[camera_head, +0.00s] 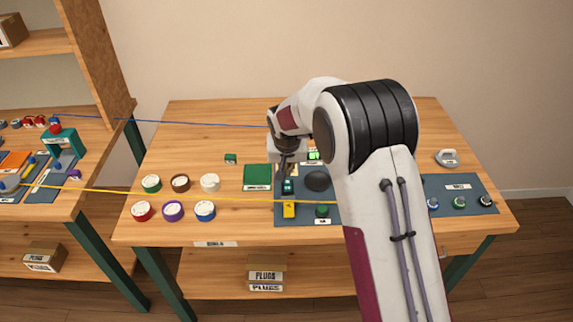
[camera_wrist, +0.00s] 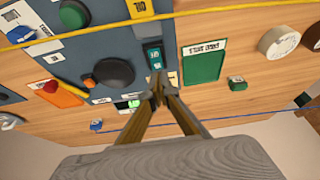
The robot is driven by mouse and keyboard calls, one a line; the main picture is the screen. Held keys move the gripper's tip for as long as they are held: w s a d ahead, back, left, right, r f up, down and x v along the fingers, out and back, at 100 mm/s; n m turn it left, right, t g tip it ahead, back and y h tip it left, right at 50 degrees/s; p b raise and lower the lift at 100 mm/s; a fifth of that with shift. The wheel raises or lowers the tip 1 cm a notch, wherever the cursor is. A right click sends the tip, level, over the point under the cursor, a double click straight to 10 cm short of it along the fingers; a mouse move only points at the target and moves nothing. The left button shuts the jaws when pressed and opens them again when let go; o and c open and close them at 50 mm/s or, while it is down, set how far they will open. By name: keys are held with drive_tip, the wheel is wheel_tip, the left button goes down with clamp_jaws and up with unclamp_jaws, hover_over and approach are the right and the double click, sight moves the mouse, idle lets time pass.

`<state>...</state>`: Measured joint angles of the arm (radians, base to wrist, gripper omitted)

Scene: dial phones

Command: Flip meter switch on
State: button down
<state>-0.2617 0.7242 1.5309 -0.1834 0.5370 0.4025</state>
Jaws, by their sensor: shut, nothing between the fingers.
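A teal rocker switch (camera_head: 288,186) sits on the blue-grey panel (camera_head: 284,219) on the table. In the wrist view the switch (camera_wrist: 152,55) has two teal parts in a dark frame, with small white marks too blurred to read. My gripper (camera_head: 287,174) points down just behind the switch. In the wrist view its fingertips (camera_wrist: 158,88) are together and empty, close to the end of the switch; I cannot tell whether they touch it. A small lit green display (camera_wrist: 133,104) shows beside the fingers, and also in the head view (camera_head: 314,155).
A black round knob (camera_head: 317,180), a green button (camera_head: 322,211) and a yellow block (camera_head: 289,209) are on the same panel. A green board (camera_head: 257,177) lies left of it. A yellow cable (camera_head: 230,199) and a blue cable (camera_head: 200,123) stretch across the scene.

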sight(286, 181)
drive_tip(key=shift+s+x, duration=0.15)
drive_tip(key=shift+x, duration=0.7)
drive_tip(key=shift+s+x, duration=0.15)
drive_tip(key=shift+x, duration=0.7)
drive_tip(key=shift+f, duration=0.15)
drive_tip(key=shift+w+f, duration=0.3)
drive_tip(key=shift+f, duration=0.05)
drive_tip(key=shift+w+f, duration=0.2)
drive_tip(key=shift+w, duration=0.2)
